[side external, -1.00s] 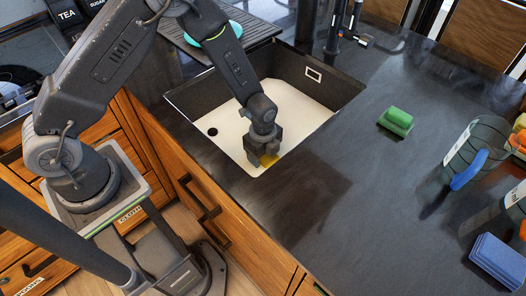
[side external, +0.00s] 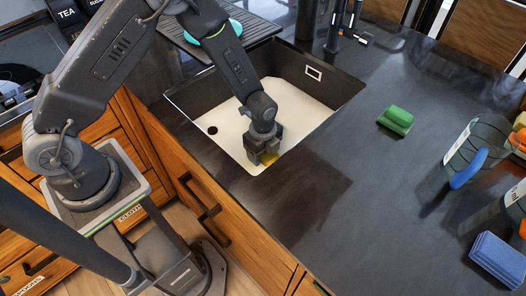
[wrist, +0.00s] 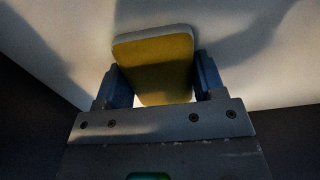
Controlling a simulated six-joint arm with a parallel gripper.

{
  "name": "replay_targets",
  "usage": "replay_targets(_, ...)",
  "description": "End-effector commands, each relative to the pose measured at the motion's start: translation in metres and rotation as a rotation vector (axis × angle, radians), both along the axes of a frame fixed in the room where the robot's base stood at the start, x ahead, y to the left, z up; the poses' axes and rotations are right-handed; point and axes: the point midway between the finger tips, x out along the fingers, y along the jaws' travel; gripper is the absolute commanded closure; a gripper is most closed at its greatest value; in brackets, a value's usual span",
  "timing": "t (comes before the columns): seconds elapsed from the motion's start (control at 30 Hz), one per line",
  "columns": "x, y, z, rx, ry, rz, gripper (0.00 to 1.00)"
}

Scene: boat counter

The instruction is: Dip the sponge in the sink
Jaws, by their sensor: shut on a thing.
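My gripper (side external: 266,154) reaches down into the sink (side external: 213,96), near its front right corner. The sink has a white floor and dark walls. I cannot tell whether the sponge touches the sink floor, and no water is clearly visible.
A green sponge (side external: 395,120) lies on the dark counter (side external: 330,190) to the right. A tap (side external: 336,28) stands behind the sink.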

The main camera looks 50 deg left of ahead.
Motion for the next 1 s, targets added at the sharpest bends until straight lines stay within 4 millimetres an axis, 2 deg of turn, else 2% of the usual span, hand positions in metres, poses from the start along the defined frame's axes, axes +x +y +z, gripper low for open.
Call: replay_targets(1.0, 0.000, 0.000, 0.075, 0.000, -0.001, 0.000, 0.56)
